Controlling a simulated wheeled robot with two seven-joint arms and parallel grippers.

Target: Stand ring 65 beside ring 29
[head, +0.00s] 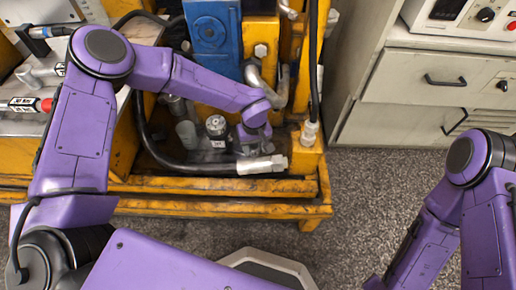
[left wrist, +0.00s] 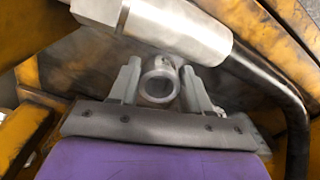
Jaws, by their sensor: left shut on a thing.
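My left gripper (head: 252,138) reaches down into the yellow machine frame, beside a black hose end. In the left wrist view its two grey fingers (left wrist: 159,90) are shut on a short metal ring (left wrist: 158,82), with its round opening facing the camera. No number is readable on this ring. In the head view a small labelled cylindrical part (head: 216,128) stands just left of the gripper, and a plain grey cylinder (head: 186,133) stands further left. I cannot tell which is ring 65 or ring 29. My right gripper is out of view.
A silver hose fitting (head: 262,165) lies close in front of the gripper; in the wrist view it (left wrist: 170,25) is just beyond the ring. The yellow frame rail (head: 220,187) borders the tray. A blue block (head: 212,35) stands behind. Grey drawers (head: 430,80) stand right, with clear floor before them.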

